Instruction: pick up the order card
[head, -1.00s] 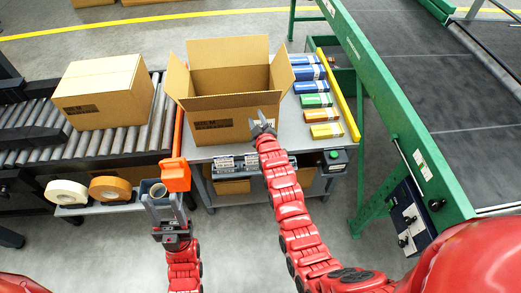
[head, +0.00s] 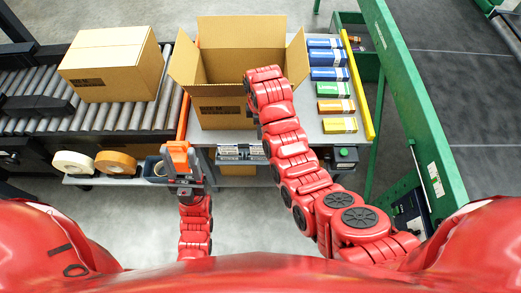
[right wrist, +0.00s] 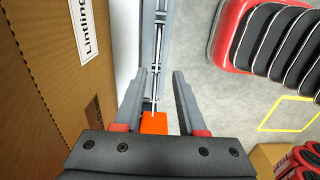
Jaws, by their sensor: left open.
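I cannot clearly make out the order card in either view. Pale items sit in a rack (head: 241,152) on the table's front edge, too small to identify. In the right wrist view my right gripper (right wrist: 160,75) is open, with nothing held between its fingers. It is close beside a cardboard box wall bearing a white printed label (right wrist: 85,25). In the head view my right arm hides this gripper. My left gripper (head: 181,165) is at the table's front left, by an orange part; it is open.
An open carton (head: 222,110) stands on the grey table (head: 312,130), with several coloured packs (head: 330,73) to its right. A closed box (head: 110,62) is on the roller conveyor. Tape rolls (head: 115,162) lie on a shelf. A green machine frame (head: 405,105) bounds the right.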

